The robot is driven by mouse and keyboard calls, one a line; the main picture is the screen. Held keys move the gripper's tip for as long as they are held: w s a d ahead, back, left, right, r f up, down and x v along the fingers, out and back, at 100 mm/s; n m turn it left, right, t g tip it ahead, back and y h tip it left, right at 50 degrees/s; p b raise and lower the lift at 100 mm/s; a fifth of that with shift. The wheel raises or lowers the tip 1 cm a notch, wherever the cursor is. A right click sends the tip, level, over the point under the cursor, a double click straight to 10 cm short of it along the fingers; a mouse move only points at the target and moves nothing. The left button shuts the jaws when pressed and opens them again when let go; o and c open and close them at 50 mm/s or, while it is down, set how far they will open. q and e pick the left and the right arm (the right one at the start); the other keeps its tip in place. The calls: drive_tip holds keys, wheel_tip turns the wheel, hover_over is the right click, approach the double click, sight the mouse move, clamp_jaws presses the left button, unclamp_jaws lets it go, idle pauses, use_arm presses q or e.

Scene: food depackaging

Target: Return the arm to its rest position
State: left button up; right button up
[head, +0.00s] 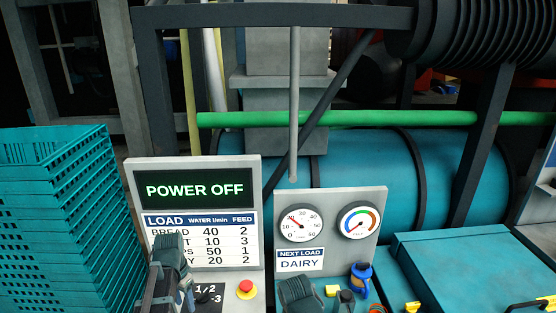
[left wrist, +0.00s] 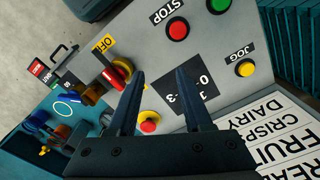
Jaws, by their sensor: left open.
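My left gripper (head: 170,285) is low at the left of the head view, in front of the grey control panel (head: 140,185). In the left wrist view its two dark fingers (left wrist: 160,76) are spread apart with nothing between them. They hang over the panel near a dark number label (left wrist: 185,97) and a red button on a yellow base (left wrist: 149,122). A dark block (head: 297,293) at the bottom middle of the head view looks like part of my right arm; its jaws cannot be made out. The rest of the arms is out of frame.
The panel carries a red STOP button (left wrist: 178,29), a JOG button (left wrist: 245,68) and a red-handled switch (left wrist: 118,75) by an OFF label. The screen (head: 195,189) reads POWER OFF. Stacked teal crates (head: 60,220) stand left. A teal lid (head: 470,265) lies right.

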use_arm(q)
drive_tip(key=shift+n+y, duration=0.3)
drive_tip(key=s+d+f+b, duration=0.2)
drive_tip(key=d, duration=0.2)
drive_tip(key=s+d+f+b, duration=0.2)
drive_tip(key=d, duration=0.2)
drive_tip(key=s+d+f+b, duration=0.2)
drive_tip(key=d+f+b, duration=0.1)
drive_tip(key=d, duration=0.1)
drive_tip(key=s+d+f+n+b, duration=0.1)
drive_tip(key=s+d+f+b, duration=0.5)
drive_tip(key=s+d, duration=0.2)
drive_tip(key=shift+s+d+y, duration=0.3)
drive_tip(key=shift+d, duration=0.6)
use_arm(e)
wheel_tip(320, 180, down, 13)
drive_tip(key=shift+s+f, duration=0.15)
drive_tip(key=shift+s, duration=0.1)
